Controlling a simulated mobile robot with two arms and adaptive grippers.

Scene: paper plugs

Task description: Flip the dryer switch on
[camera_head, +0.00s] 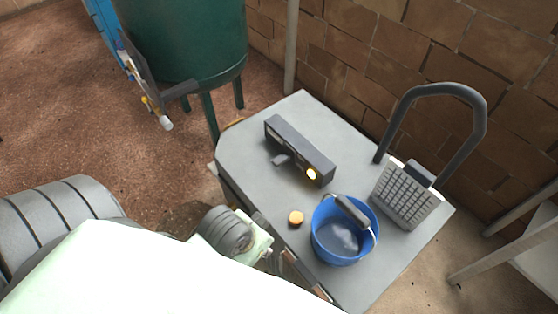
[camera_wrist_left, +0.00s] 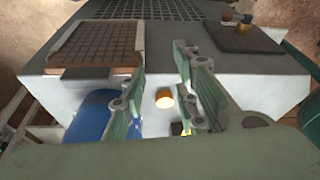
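A dark box (camera_head: 298,148) sits on the grey table (camera_head: 250,135), with a small lever (camera_head: 281,160) on its near side and a glowing yellow lamp (camera_head: 311,174) at its right end. I cannot tell for certain whether this lever is the dryer switch. A small orange round piece (camera_head: 296,217) is on the tabletop by the near edge. My left gripper (camera_head: 262,238) is beside this near edge, short of the orange piece. In the left wrist view its fingers (camera_wrist_left: 158,85) are apart with nothing between them; an orange round piece (camera_wrist_left: 164,98) shows beyond. My right gripper is not in view.
A blue bucket (camera_head: 335,244) stands right of the orange piece; blue also shows in the wrist view (camera_wrist_left: 88,118). A mesh panel (camera_head: 404,198) with a tall dark handle stands at the right. A green tank (camera_head: 185,45) is behind left, a brick wall (camera_head: 420,50) behind.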

